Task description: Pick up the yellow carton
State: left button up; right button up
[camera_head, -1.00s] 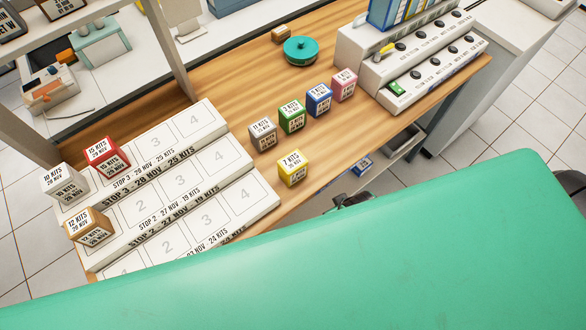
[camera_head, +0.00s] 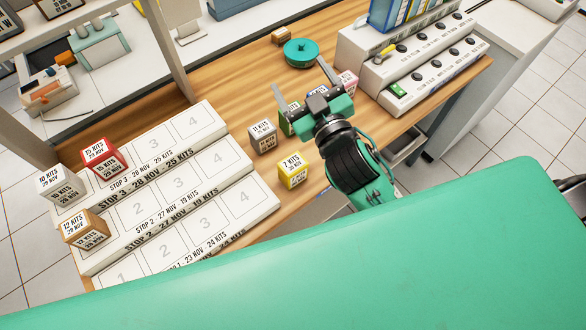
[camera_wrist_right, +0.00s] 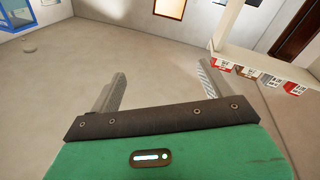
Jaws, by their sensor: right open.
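The yellow carton (camera_head: 292,171) stands on the wooden table, with a white label reading 7 kits. My right gripper (camera_head: 300,78) is open and empty. In the head view it appears above the row of cartons, up and to the right of the yellow carton and apart from it. In the right wrist view the two fingers (camera_wrist_right: 161,85) are spread with nothing between them, and the yellow carton does not show there. My left gripper is not in view.
A grey carton (camera_head: 262,136) stands close behind the yellow one. Green, blue and pink (camera_head: 347,82) cartons are partly hidden by my right arm. The stepped white rack (camera_head: 215,190) is at left, holding red, white and orange cartons. A teal round object (camera_head: 301,52) sits behind.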

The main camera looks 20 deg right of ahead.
jog(key=s+a+r+n+g+y, duration=0.25)
jog(key=a+r+n+y, duration=0.35)
jog(key=n+y, duration=0.3)
jog(key=s+a+r+n+g+y, duration=0.2)
jog(key=s+a+r+n+y, duration=0.1)
jog(key=a+r+n+y, duration=0.5)
jog(key=s+a+f+n+g+y, duration=0.2)
jog(key=s+a+n+g+y, duration=0.3)
jog(key=n+g, duration=0.65)
jog(key=n+g+h, duration=0.3)
jog(key=n+h, duration=0.3)
jog(key=h, duration=1.8)
send_over(293, 163)
notch_tip(293, 163, down, 22)
jog(key=f, duration=0.5)
jog(key=f+p, duration=0.1)
jog(key=f, duration=0.1)
jog(key=shift+s+d+f, duration=0.15)
jog(key=shift+s+f, duration=0.15)
jog(key=shift+f, duration=0.05)
jog(key=f, duration=0.1)
jog(key=f+p, duration=0.1)
jog(key=f, duration=0.1)
jog(key=f+p, duration=0.1)
jog(key=shift+w+f, duration=0.3)
jog(key=shift+w, duration=0.05)
jog(key=shift+f, duration=0.45)
